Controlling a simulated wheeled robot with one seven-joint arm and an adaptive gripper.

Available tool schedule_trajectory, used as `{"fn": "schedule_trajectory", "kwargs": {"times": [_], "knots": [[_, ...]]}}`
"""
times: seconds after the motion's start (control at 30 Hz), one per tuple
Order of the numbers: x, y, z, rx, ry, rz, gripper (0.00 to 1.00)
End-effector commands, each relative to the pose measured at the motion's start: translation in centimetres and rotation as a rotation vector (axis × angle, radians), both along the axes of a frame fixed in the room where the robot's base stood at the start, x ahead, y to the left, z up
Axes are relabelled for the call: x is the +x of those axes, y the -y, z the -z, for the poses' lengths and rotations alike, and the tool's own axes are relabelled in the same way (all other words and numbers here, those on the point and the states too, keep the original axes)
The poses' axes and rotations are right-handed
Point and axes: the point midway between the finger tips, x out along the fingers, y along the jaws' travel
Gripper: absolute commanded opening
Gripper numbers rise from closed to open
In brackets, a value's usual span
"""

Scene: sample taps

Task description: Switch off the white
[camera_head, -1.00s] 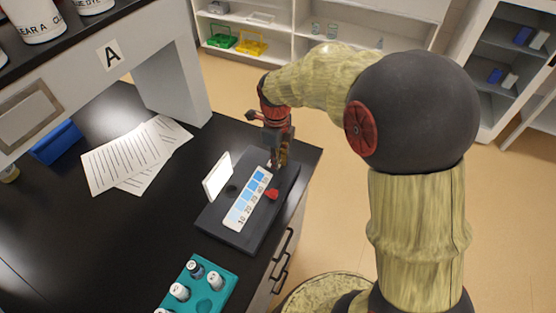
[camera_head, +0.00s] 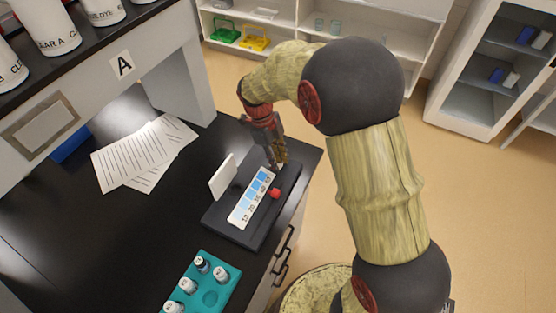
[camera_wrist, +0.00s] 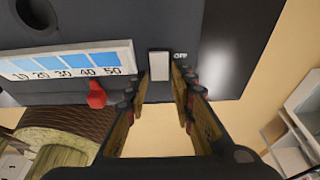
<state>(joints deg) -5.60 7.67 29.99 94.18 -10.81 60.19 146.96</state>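A white rectangular switch (camera_wrist: 159,66) sits on a dark board, with lettering that looks like "OFF" beside it in the wrist view. In the head view the dark board (camera_head: 232,229) lies on the black bench, and my gripper hides the switch at its far end. My gripper (camera_wrist: 160,90) is open and empty, its two fingers pointing at the board on either side of the switch's near end. I cannot tell whether they touch it. In the head view my gripper (camera_head: 278,163) is low over the board's far end.
A scale strip (camera_head: 252,199) with blue squares and a red pointer (camera_head: 275,193) lie on the board close to my gripper. A white upright panel (camera_head: 222,178) stands at its left. A teal rack (camera_head: 229,273) holds several bottles nearer the front. Papers (camera_head: 142,155) lie on the left.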

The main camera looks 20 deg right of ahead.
Motion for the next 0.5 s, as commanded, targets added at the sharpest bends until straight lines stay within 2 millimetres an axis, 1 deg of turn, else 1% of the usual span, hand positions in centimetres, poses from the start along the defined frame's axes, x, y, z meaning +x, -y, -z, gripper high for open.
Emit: {"fn": "schedule_trajectory", "kwargs": {"times": [0.3,0.37,0.5], "knots": [[0.1,-0.1,-0.3,0.001,0.002,0.0,0.26],[0.2,-0.1,-0.7,0.001,0.003,-0.001,0.26],[0.6,-0.5,-2.7,0.001,0.004,-0.001,0.26]]}}
